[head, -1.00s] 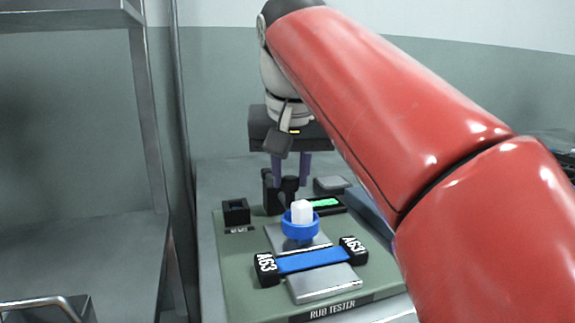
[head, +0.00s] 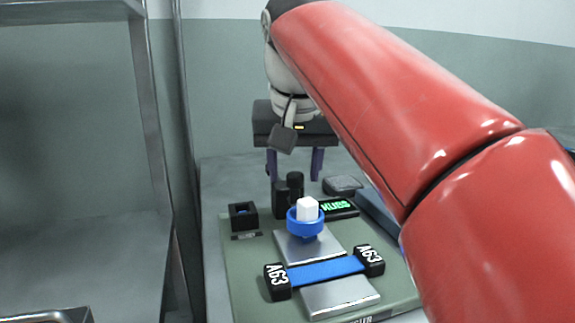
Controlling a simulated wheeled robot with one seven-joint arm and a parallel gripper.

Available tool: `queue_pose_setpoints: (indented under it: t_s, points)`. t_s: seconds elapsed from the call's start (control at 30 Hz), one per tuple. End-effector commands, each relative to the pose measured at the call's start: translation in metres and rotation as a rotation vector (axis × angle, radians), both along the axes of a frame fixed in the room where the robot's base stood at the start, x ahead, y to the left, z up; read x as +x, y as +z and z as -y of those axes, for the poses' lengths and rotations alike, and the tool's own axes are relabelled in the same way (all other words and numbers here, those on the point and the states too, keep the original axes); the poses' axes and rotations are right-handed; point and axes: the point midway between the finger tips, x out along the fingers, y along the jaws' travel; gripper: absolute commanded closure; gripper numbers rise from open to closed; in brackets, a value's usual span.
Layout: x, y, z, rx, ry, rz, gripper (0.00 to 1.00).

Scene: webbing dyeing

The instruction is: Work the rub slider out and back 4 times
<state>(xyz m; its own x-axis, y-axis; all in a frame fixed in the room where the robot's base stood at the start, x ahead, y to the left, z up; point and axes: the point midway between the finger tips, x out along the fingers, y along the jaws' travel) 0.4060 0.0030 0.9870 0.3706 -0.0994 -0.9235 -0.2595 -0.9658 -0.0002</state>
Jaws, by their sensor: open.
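The rub tester's olive-green base (head: 245,285) lies on the bench. What looks like the rub slider, a white block (head: 307,209) in a blue ring (head: 305,228), stands upright by the rear of a metal plate (head: 300,248). My red arm hides the tester's right side.
A black post (head: 294,187) stands behind the slider, with a small display (head: 338,207) in green letters beside it. A black open box (head: 243,215) sits at the base's left rear. A grey pad (head: 342,185) lies behind. A metal rack (head: 150,130) stands left.

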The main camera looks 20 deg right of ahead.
Motion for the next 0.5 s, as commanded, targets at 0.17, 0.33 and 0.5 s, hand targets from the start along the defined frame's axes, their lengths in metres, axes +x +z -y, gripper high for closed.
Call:
queue_pose_setpoints:
  t_s: [0.17, 0.33, 0.5]
  points:
    - [-0.006, 0.020, -0.002, 0.000, 0.000, 0.003, 0.54]
    - [-0.017, 0.048, -0.005, -0.001, 0.001, 0.004, 0.54]
    - [-0.025, 0.065, -0.007, 0.000, 0.000, 0.003, 0.54]
